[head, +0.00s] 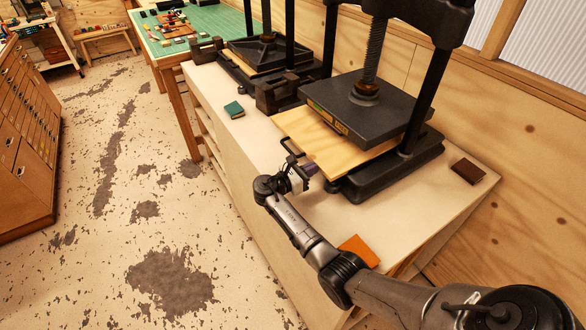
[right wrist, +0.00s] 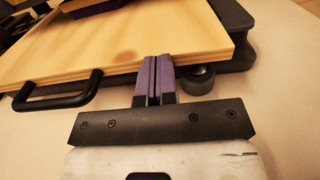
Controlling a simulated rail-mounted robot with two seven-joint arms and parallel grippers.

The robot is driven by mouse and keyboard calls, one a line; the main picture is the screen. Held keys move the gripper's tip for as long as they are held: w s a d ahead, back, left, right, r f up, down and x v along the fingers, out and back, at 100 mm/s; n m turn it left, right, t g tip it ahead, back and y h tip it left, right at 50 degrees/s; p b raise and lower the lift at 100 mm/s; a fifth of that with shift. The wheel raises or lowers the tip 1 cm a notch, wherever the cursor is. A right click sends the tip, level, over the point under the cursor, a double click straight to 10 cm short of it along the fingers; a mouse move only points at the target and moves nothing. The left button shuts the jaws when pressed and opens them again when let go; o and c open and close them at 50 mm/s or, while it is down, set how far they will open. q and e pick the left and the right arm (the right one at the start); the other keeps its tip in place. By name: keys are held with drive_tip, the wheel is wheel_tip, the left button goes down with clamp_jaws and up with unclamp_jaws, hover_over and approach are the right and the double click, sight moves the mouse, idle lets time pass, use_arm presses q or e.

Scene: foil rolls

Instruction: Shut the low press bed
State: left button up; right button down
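The near black screw press (head: 365,103) stands on the pale bench. Its bed, a light wooden board (head: 330,145), sticks out toward the front from under the dark platen. A black bar handle (head: 290,147) is on the bed's front edge; it also shows at the left in the right wrist view (right wrist: 58,92). My right gripper (head: 311,168) is at that front edge, to the right of the handle. Its purple fingertips (right wrist: 156,62) are together with nothing seen between them. They meet the board's edge in the picture; whether they touch it is unclear. My left gripper is not in view.
A second black press (head: 262,52) stands further back on the bench. A small green book (head: 234,109), an orange piece (head: 359,250) and a brown block (head: 468,171) lie on the bench (head: 255,145). A dark round foot (right wrist: 198,79) is right of the fingers.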

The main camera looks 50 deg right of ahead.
sight(323, 162)
drive_tip(key=p+x, duration=0.1)
drive_tip(key=x, duration=0.3)
drive_tip(key=shift+d, duration=0.1)
drive_tip(key=shift+s+d, duration=0.2)
drive_tip(key=shift+d, duration=0.1)
drive_tip(key=shift+a+p, duration=0.1)
drive_tip(key=shift+p, duration=0.25)
